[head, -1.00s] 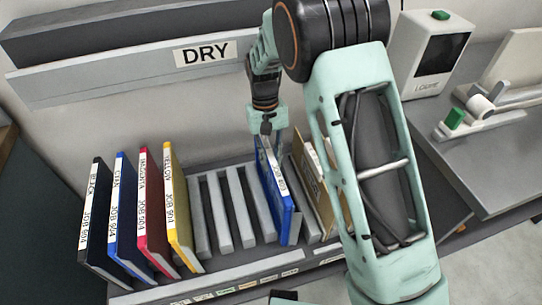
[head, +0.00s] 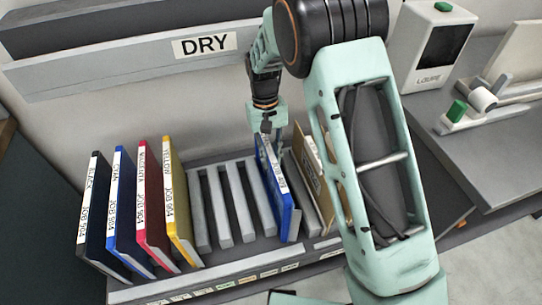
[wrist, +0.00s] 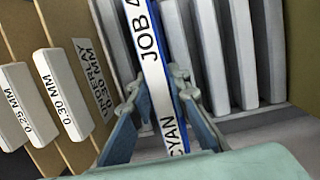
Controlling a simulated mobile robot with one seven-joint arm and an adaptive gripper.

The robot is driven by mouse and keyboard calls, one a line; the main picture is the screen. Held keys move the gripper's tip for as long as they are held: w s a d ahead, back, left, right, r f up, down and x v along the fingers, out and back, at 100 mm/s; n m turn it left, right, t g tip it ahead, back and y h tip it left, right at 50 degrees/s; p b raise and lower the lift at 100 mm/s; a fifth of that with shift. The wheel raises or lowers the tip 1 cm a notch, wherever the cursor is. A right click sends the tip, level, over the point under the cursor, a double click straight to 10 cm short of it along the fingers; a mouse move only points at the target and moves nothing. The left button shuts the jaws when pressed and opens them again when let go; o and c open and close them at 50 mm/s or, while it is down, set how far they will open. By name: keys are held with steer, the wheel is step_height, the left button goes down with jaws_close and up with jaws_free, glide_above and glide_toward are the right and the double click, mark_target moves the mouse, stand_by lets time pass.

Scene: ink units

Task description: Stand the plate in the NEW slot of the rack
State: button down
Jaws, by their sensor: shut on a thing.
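A blue plate (head: 273,183) with a white edge label stands upright in the rack (head: 180,288), right of the empty slots. In the wrist view the label on this plate (wrist: 151,60) reads "CYAN" and "JOB 4", with the rest cut off. My gripper (wrist: 160,110) is shut on the plate, one finger on each side of its labelled edge. In the head view my gripper (head: 268,125) is at the plate's upper back end, its fingertips partly hidden. I cannot tell whether the plate's lower edge is fully seated. Small slot tags line the rack's front, too small to read.
Black (head: 97,210), cyan (head: 122,210), magenta (head: 150,205) and yellow (head: 178,205) job 904 plates stand at the left. Grey dividers (head: 222,205) with empty gaps are in the middle. Tan underlay sheets (head: 308,180) stand close on the right.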

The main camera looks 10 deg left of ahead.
steer(key=shift+f, duration=0.1)
steer(key=c, duration=1.7)
jaws_free()
steer(key=shift+c, duration=0.2)
step_height(320, 180, up, 12)
steer(key=w+a, duration=0.1)
steer(key=w, duration=0.1)
steer(key=shift+a, duration=0.15)
step_height(320, 180, up, 5)
steer(key=p, duration=0.4)
steer(key=shift+f, duration=0.1)
